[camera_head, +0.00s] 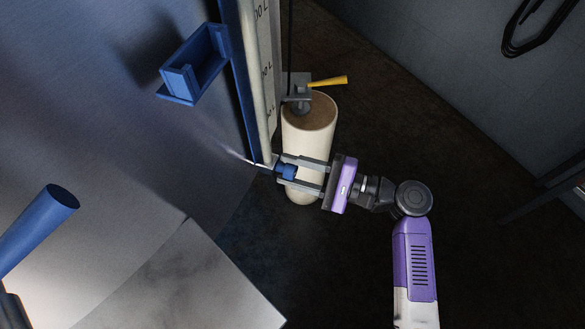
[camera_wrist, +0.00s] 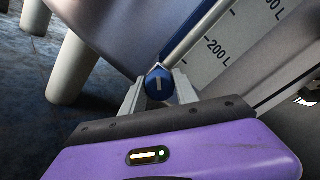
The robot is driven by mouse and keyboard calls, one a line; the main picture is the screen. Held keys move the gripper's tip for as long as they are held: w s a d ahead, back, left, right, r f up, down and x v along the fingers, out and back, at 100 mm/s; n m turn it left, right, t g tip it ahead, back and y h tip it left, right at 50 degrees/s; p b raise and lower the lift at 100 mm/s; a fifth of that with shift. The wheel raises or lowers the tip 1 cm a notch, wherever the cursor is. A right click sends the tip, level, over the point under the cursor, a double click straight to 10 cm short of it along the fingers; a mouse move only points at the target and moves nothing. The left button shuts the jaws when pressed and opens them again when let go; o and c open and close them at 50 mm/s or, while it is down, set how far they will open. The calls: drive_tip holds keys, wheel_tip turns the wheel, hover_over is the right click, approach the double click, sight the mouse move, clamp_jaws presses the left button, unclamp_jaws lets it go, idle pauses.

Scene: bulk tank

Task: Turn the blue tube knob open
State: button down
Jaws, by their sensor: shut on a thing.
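The blue tube knob (camera_head: 287,171) sits at the lower end of the pale sight tube (camera_head: 265,90) on the tank's side. In the wrist view the knob (camera_wrist: 159,84) is a round blue cap with a pale bar mark across its face, standing nearly upright in the picture. My gripper (camera_head: 290,173) reaches in from the right with one finger on each side of the knob, shut on it. In the wrist view my gripper (camera_wrist: 159,90) has its fingertips flanking the knob. The fingers partly hide the knob's sides.
A cream cylindrical leg (camera_head: 308,135) stands just behind my gripper. A yellow-handled valve (camera_head: 328,82) is above it. A blue bracket (camera_head: 196,68) juts from the tank (camera_head: 130,130) at upper left. The dark floor (camera_head: 390,120) to the right is clear.

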drive_tip(key=n, duration=0.1)
drive_tip(key=n+b, duration=0.1)
drive_tip(key=n, duration=0.2)
drive_tip(key=shift+s+f+n+b, duration=0.1)
drive_tip(key=shift+f+n+b, duration=0.2)
drive_tip(key=shift+b, duration=0.1)
drive_tip(key=n+b, duration=0.2)
drive_tip(key=n, duration=0.2)
drive_tip(key=shift+t, duration=0.3)
drive_tip(key=shift+r, duration=0.1)
drive_tip(key=c, duration=0.9)
unclamp_jaws()
drive_tip(key=shift+c, duration=0.2)
drive_tip(key=shift+d+r, duration=0.1)
drive_tip(key=v, duration=0.7)
drive_tip(key=shift+d+p, duration=0.3)
drive_tip(key=shift+p, duration=0.15)
